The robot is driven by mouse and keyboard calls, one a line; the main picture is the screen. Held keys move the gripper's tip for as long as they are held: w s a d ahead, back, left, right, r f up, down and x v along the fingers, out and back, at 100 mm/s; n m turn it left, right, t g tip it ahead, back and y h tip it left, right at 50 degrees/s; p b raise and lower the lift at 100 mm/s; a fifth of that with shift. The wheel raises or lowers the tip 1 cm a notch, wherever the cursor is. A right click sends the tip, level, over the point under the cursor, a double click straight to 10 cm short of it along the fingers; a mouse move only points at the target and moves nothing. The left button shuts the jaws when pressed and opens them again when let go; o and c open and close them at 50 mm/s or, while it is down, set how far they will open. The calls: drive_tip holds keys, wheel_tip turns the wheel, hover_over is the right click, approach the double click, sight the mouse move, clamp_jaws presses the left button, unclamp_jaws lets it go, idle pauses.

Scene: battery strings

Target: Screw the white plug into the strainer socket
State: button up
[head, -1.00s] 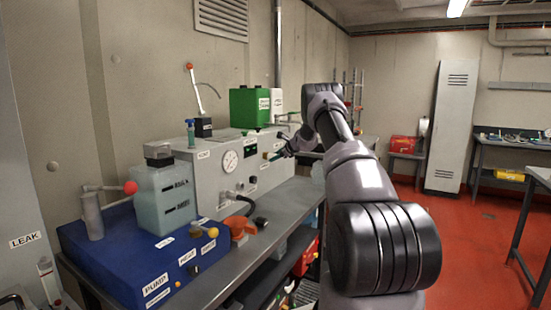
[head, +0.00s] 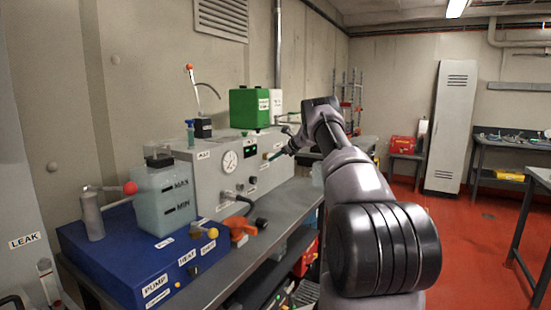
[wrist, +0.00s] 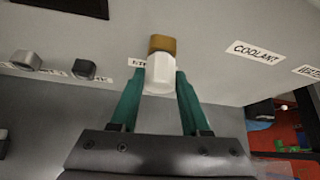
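The white plug (wrist: 159,76) shows in the wrist view between my two green fingers, which touch it on both sides. A brass-coloured piece (wrist: 162,44) sits at its far end, against the grey panel. I cannot tell whether this brass is the plug's thread or part of the strainer socket. The socket's opening is hidden behind the plug. My gripper (wrist: 161,78) is shut on the plug. In the head view my gripper (head: 271,156) is at the right part of the grey panel's front, where the plug is too small to make out.
On the panel are a grey fitting (wrist: 27,60), a black fitting (wrist: 83,68) and a coolant label (wrist: 256,52). In the head view, a gauge (head: 229,161), an orange-handled valve (head: 239,228) and a translucent tank (head: 165,198) stand left of my arm. Red floor lies open at right.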

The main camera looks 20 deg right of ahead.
drive_tip(key=o, duration=0.4)
drive_tip(key=shift+c, duration=0.2)
